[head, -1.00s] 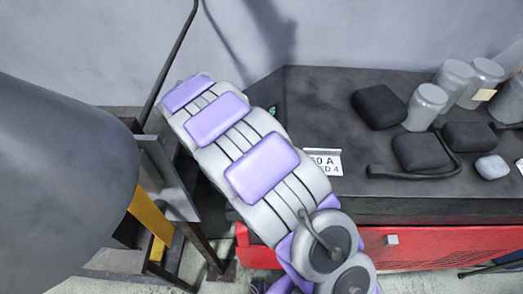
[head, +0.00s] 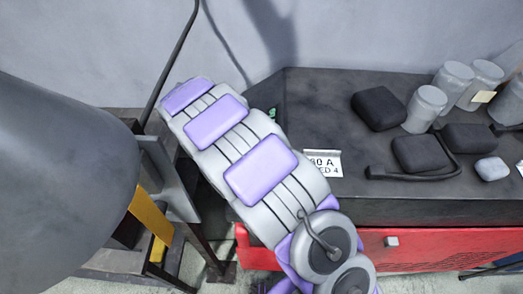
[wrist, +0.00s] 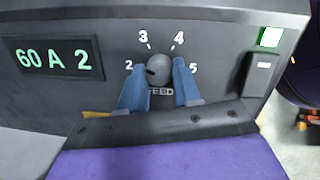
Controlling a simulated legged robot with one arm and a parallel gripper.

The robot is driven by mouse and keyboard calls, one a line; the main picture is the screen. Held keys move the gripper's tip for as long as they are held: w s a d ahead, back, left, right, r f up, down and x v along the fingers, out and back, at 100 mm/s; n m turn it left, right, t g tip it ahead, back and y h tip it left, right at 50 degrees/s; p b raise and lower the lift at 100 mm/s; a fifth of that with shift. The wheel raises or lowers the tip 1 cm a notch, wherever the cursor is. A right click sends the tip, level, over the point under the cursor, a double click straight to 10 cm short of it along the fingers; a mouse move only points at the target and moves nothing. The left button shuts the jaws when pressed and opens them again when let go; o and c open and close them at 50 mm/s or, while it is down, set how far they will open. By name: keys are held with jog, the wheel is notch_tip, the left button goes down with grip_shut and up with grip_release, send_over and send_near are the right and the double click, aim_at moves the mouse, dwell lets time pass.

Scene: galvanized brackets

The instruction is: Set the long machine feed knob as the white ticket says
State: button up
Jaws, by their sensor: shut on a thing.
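The feed knob (wrist: 158,70) is a grey round knob on the dark machine front in the wrist view, above partly hidden FEED lettering. Numbers 2, 3, 4 and 5 stand around it. Its dark mark is on the left side, toward the 2. A green display (wrist: 55,60) reads "60 A 2". My gripper (wrist: 159,74) has its blue fingers on either side of the knob, shut on it. The white ticket (head: 324,164) lies on the machine top in the head view, partly hidden by my arm; "0 A" and "ED 4" can be read.
A lit green-white square (wrist: 270,37) sits above a small switch (wrist: 263,66) on the panel's right. In the head view, black blocks (head: 379,107) and grey jars (head: 426,104) stand on the top. A red cabinet front (head: 440,247) is below.

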jog(key=shift+w, duration=0.1)
jog(key=m, duration=0.4)
jog(key=shift+w+g, duration=0.1)
jog(key=shift+g, duration=0.2)
jog(key=m+g+b, duration=0.1)
jog(key=m+b, duration=0.1)
jog(key=m, duration=0.4)
jog(key=shift+f, duration=0.15)
jog(key=m+b, duration=0.3)
jog(key=m, duration=0.2)
jog(key=shift+f+m+g, duration=0.1)
jog(key=shift+m+g, duration=0.3)
jog(key=shift+m+g+b, duration=0.3)
jog(key=shift+m+b, duration=1.15)
jog(key=shift+m, duration=0.75)
jog(key=shift+y, duration=0.3)
jog(key=o, duration=1.1)
jog(key=shift+c, duration=0.2)
